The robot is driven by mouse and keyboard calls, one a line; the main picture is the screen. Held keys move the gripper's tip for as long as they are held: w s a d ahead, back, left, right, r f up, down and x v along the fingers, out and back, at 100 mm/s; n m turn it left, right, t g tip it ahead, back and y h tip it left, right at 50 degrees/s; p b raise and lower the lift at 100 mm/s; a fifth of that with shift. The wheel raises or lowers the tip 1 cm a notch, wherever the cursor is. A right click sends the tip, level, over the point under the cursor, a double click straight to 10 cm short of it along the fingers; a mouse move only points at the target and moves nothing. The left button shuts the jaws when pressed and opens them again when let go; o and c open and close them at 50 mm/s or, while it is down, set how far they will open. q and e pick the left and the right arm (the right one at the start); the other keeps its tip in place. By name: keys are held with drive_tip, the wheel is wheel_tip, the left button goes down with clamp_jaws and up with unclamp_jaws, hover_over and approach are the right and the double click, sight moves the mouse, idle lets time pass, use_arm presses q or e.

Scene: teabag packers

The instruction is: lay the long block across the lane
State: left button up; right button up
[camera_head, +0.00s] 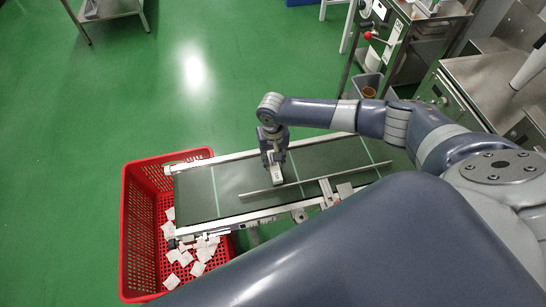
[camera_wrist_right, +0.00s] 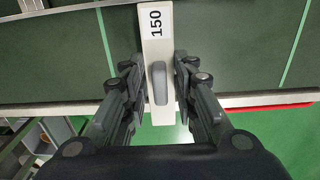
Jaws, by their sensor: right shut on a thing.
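The long block (camera_wrist_right: 156,50) is pale, with "150" printed at one end and a grey handle (camera_wrist_right: 160,85) on top. In the head view the block (camera_head: 277,177) shows below my right gripper (camera_head: 274,157), partly hidden by it. In the wrist view my right gripper (camera_wrist_right: 160,78) is shut on the block. The lane is a dark green conveyor belt (camera_head: 235,180) with pale cross lines. The block points across it and reaches over its far side rail. I cannot tell whether the block touches the belt. My left gripper is not in view.
A red crate (camera_head: 134,235) with several white teabags (camera_head: 183,258) stands at the belt's left end. A thin metal guide bar (camera_head: 310,181) runs over the belt's near side. Steel machines (camera_head: 410,45) stand at the back right. Green floor (camera_head: 90,110) is clear at left.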

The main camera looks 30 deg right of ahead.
sight(273, 164)
drive_tip(key=shift+p, duration=0.4)
drive_tip(key=shift+f+b, duration=1.1)
drive_tip(key=shift+f, duration=0.95)
drive_tip(key=o, duration=1.2)
drive_tip(key=shift+r, duration=0.15)
wheel_tip(273, 164, up, 12)
drive_tip(key=shift+f, duration=0.1)
